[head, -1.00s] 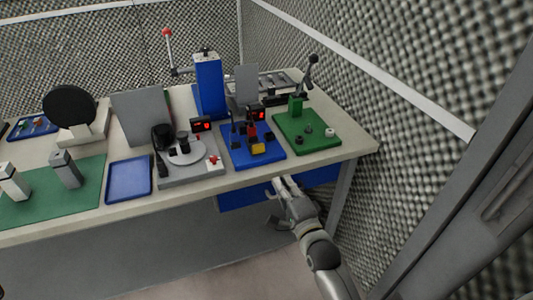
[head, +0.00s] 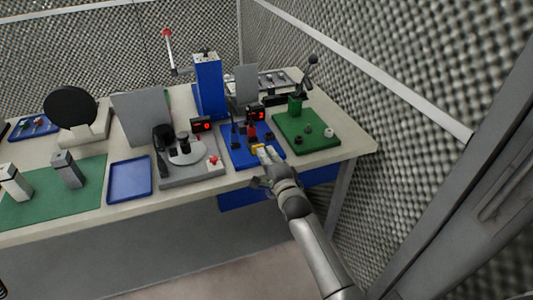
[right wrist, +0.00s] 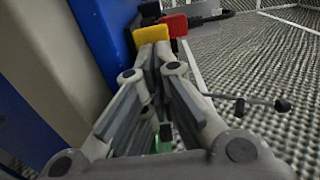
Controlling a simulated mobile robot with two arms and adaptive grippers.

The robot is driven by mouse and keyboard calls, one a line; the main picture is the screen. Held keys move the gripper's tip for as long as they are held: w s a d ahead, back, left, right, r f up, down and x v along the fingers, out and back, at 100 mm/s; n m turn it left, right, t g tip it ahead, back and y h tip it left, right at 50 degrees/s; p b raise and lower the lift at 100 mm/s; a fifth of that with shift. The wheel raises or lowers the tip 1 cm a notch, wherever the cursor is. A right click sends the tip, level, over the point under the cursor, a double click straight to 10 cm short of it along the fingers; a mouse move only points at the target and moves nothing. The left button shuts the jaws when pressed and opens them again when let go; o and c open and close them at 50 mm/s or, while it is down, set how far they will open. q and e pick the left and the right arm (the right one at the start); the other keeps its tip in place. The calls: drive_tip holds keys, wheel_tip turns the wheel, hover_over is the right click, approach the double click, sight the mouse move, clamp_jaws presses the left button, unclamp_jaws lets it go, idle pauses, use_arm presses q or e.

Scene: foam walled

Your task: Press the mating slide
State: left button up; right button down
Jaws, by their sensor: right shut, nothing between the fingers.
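A blue fixture plate (head: 236,157) lies near the table's front edge, with a red block (head: 251,130), a yellow block (head: 256,148) and small dark parts on it. The frames do not show for certain which part is the mating slide. My right gripper (head: 266,151) is shut and empty, its fingertips right at the yellow block. In the right wrist view the yellow block (right wrist: 151,35) is just beyond the fingertips (right wrist: 157,55), with the red block (right wrist: 175,25) behind it. I cannot tell whether the fingertips touch the yellow block. My left gripper is not in view.
A green plate (head: 318,142) with a lever press stands right of the blue plate. A grey device (head: 190,175) with a round disc and red knob stands left, beside an empty blue tray (head: 130,181). Red-lit displays (head: 256,114) stand behind. A foam wall (head: 430,180) is at right.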

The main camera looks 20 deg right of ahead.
sight(254, 142)
drive_tip(key=shift+w, duration=0.15)
drive_tip(key=shift+w+b, duration=0.9)
drive_tip(key=shift+w, duration=0.55)
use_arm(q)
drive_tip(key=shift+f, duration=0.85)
use_arm(e)
drive_tip(key=shift+r, duration=0.2)
